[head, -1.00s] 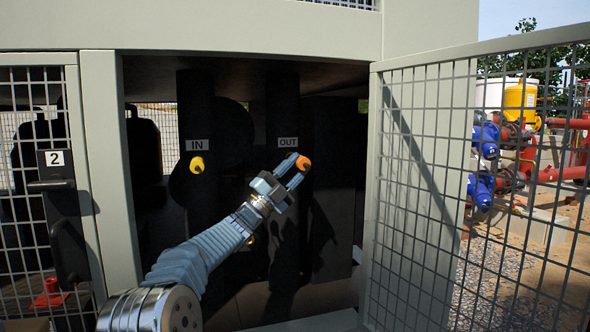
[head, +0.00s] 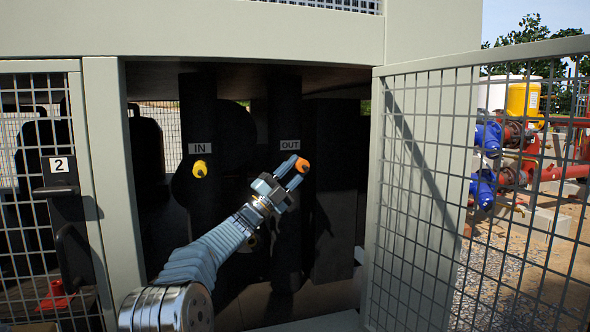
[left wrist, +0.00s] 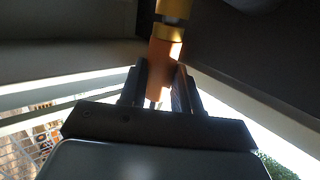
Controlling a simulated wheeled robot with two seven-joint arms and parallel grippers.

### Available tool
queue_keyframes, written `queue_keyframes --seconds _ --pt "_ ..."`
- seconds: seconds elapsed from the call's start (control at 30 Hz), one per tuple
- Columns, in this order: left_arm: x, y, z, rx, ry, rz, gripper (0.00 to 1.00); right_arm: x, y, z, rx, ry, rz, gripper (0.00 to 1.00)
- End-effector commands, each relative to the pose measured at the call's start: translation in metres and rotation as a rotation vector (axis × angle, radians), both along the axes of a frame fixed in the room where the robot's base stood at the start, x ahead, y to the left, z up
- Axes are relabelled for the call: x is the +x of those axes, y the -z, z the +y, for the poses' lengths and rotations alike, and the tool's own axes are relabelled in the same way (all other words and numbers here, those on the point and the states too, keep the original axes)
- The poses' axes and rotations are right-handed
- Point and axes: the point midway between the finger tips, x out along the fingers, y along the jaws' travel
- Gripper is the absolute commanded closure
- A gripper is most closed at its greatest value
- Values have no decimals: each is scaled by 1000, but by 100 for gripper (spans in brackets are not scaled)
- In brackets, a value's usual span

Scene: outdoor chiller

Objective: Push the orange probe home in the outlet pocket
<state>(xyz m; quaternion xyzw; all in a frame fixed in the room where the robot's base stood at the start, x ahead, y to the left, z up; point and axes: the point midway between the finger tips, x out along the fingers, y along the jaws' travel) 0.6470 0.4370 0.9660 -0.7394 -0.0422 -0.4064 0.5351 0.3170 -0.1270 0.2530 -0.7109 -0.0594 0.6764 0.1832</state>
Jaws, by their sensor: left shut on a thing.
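The orange probe (head: 302,165) shows just below the OUT label (head: 290,145), in front of the dark outlet pipe (head: 288,222). My left gripper (head: 291,173) is shut on the orange probe. In the left wrist view the probe (left wrist: 164,62) stands between my two fingers (left wrist: 160,88), with a brass collar (left wrist: 168,32) at its far end. Another brass piece (left wrist: 174,7) shows beyond the collar, with a dark part between them. I cannot tell how deep the probe sits in the outlet pocket. My right gripper is not in view.
A yellow probe (head: 200,169) sits under the IN label (head: 202,148) on the left pipe. A mesh door (head: 425,200) stands open on the right. A pale frame post (head: 112,180) and mesh panel (head: 40,200) marked 2 bound the opening on the left.

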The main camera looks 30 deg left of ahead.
Motion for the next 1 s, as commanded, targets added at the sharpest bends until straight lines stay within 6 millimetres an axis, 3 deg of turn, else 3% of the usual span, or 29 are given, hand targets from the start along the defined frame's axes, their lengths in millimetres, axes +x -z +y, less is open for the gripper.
queue_keyframes --seconds 0.33,0.37,0.53,0.73,0.9,1.0 --pt "4 0 5 1 -1 0 100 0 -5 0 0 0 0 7" --pt "4 0 5 1 -1 0 65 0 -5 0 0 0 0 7" --pt "4 0 5 0 0 0 39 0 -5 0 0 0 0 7" --pt "4 0 5 0 0 0 38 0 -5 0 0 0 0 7" --pt "4 0 5 0 -1 0 14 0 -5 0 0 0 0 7" --pt "4 0 5 0 -1 0 12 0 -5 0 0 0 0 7"
